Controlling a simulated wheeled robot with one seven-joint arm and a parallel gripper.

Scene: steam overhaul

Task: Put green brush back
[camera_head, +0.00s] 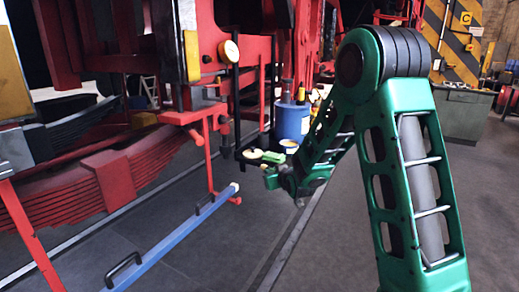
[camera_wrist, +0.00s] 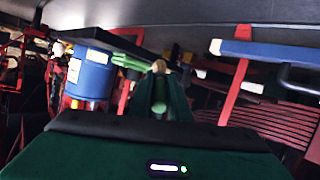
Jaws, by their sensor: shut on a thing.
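My gripper (camera_head: 272,178) is at the end of the green arm, low and just in front of a small dark tray (camera_head: 243,160) in the head view. In the wrist view my gripper (camera_wrist: 160,92) is shut on a slim green thing with a pale tan tip (camera_wrist: 158,66), which looks like the green brush; the fingers hide most of it. Another light green piece (camera_head: 295,158) lies at the tray, close to my gripper, and also seems to show in the wrist view (camera_wrist: 130,62). I cannot tell whether the held thing touches the tray.
A pale round piece (camera_head: 252,153) and a small round tin (camera_head: 289,146) are at the tray. A blue drum (camera_head: 292,121) stands behind it. A blue bar with black handles (camera_head: 175,237) and a red frame are at the left.

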